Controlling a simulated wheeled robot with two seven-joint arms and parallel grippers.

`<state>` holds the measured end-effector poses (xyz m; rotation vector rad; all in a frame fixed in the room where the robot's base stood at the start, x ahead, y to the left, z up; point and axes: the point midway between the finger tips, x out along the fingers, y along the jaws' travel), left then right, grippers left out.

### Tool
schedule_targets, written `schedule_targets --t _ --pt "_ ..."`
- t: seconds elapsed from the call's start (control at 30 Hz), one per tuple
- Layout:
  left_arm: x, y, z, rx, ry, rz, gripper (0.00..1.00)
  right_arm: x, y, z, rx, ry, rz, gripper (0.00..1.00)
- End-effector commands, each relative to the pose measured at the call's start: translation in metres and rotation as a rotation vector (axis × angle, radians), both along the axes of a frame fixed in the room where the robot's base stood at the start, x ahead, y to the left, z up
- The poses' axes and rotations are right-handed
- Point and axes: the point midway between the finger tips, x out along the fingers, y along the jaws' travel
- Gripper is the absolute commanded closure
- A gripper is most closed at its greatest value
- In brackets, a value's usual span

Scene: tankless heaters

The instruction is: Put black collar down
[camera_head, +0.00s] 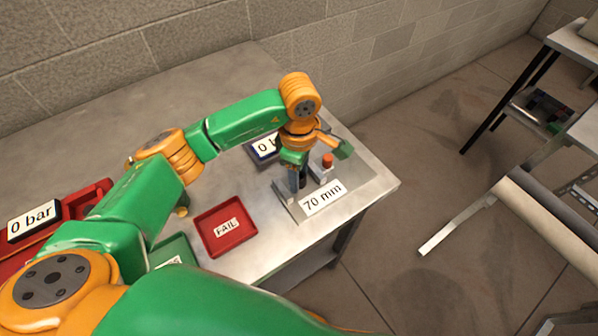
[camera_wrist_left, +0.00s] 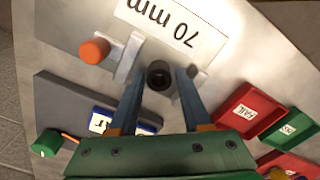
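The black collar (camera_wrist_left: 159,76) shows as a dark ring between the tips of my left gripper (camera_wrist_left: 160,80) in the left wrist view. A narrow gap shows on each side of it, so the fingers look open around it. In the head view my left gripper (camera_head: 298,180) points down at the metal gauge fixture (camera_head: 284,201) with the "70 mm" label (camera_head: 323,197). The collar (camera_head: 303,181) is partly hidden there by the fingers. Whether it rests on the fixture is hard to tell. My right gripper is not in view.
An orange-topped post (camera_head: 327,161) stands close beside the gripper. A red FAIL tray (camera_head: 226,249) and a green tray (camera_head: 173,252) lie to the left. The bench's right edge (camera_head: 385,196) is near.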

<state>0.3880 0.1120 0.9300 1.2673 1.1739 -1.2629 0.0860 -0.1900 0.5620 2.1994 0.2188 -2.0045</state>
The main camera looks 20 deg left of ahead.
Motion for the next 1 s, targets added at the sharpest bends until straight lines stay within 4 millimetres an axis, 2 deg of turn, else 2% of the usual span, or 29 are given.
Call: schedule_targets --t 0.17,0.27,0.43,0.6,0.7,1.0 --pt "0.000 0.000 0.005 -0.001 0.000 0.000 0.52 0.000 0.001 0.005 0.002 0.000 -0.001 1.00" --pt "0.001 0.000 0.013 -0.001 -0.003 -0.001 0.52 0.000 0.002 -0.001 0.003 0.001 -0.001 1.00" --pt "0.001 -0.001 0.054 -0.002 -0.009 -0.001 0.52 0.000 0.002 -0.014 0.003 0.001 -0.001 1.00" --pt "0.001 0.000 0.102 0.002 -0.006 0.002 0.52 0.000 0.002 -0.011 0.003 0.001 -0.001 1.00" --pt "0.001 0.000 0.117 0.001 -0.003 0.001 0.52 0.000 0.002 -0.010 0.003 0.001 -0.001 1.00" --pt "0.000 0.000 0.124 0.000 0.000 0.000 0.52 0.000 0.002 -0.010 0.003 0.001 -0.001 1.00"
